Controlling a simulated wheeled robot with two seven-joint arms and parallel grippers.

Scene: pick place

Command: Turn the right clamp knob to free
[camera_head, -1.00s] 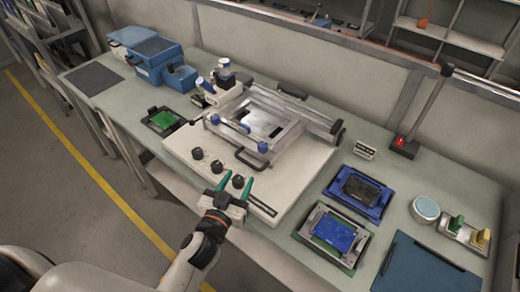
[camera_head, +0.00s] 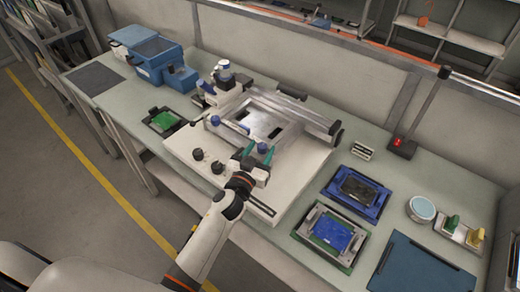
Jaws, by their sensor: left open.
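The right clamp knob (camera_head: 262,147) is a small blue knob at the front right of the metal frame (camera_head: 296,136) on the white machine. My left gripper (camera_head: 259,152) is open, with its green fingertips on either side of the knob. From this angle I cannot tell whether the fingers touch it. The left clamp knob (camera_head: 215,120), also blue, sits at the frame's front left corner. My right gripper is not in view.
Black knobs (camera_head: 197,154) sit on the white machine base (camera_head: 185,140); my arm covers part of its front. A green board in a black holder (camera_head: 162,121) lies to the left. Blue fixtures (camera_head: 358,190) and a round tin (camera_head: 421,208) stand to the right.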

